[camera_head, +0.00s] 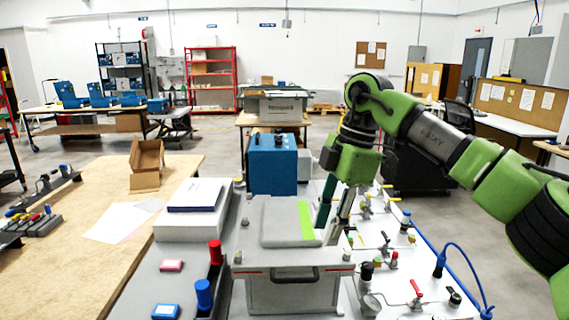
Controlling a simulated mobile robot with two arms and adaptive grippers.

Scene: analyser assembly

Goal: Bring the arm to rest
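My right arm comes in from the right, and its green wrist is above the right side of the workbench. My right gripper (333,222) points down beside the right edge of a grey box with a handle (293,290). A grey lid with a bright green stripe (283,222) is on top of this box. The two fingers show side by side, but their tips are partly hidden and I cannot tell how far they are apart. I see nothing clearly held. My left gripper is not in view.
A white panel (400,262) with several valves and fittings lies right of the box. A blue unit (272,165) stands behind it. White boxes (190,222), a red cylinder (215,252) and a blue cylinder (204,294) are to the left. A wooden table (60,265) is far left.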

